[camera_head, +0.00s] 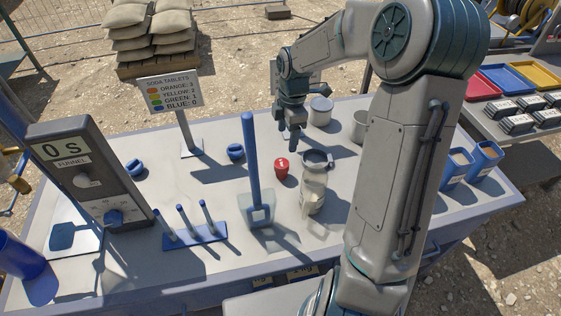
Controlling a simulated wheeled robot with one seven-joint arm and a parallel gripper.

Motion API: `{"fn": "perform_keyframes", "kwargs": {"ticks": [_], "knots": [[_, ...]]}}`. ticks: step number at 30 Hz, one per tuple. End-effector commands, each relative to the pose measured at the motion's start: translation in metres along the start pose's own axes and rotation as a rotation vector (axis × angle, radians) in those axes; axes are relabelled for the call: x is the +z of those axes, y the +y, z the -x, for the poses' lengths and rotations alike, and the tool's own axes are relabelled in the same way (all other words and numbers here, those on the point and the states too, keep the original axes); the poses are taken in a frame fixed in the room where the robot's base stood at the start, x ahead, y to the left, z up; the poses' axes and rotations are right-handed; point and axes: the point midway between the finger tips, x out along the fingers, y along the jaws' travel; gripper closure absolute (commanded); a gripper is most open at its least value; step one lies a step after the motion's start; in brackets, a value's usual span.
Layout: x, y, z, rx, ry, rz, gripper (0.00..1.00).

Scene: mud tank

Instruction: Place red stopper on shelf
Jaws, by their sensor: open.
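The small red stopper (281,169) stands on the light grey bench top near its middle, just left of a pale jug. My gripper (293,143) hangs pointing down above and slightly behind the stopper, apart from it. It is open and holds nothing; its fingers look small and nearly overlap in this view. I cannot tell for sure which surface is the shelf. A raised grey surface (491,118) with trays and dark boxes stands at the far right, partly hidden by my arm.
The jug (314,182) and a tall blue-handled tool (252,170) flank the stopper closely. Blue knobs (236,152), a sign (168,91), a funnel timer box (85,175) and a blue rack (190,238) stand left. Cans (320,112) stand behind; blue containers (457,165) stand right.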

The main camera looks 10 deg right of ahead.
Motion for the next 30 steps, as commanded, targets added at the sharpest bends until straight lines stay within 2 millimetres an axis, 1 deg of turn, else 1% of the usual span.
{"fn": "perform_keyframes", "kwargs": {"ticks": [1, 3, 5, 7, 15, 18, 26, 30], "knots": [[0.002, 0.005, -0.001, 0.000, 0.017, 0.035, 0.32], [0.003, 0.010, -0.003, 0.001, 0.030, 0.073, 0.32], [0.004, 0.012, -0.006, 0.003, 0.036, 0.095, 0.32], [0.003, 0.013, -0.013, 0.002, 0.040, 0.105, 0.32], [0.001, 0.012, -0.065, 0.000, 0.040, 0.107, 0.32], [0.000, 0.013, -0.080, 0.002, 0.039, 0.106, 0.32], [0.000, 0.013, -0.098, 0.001, 0.039, 0.104, 0.32], [-0.001, 0.012, -0.118, -0.001, 0.040, 0.105, 0.32]]}}
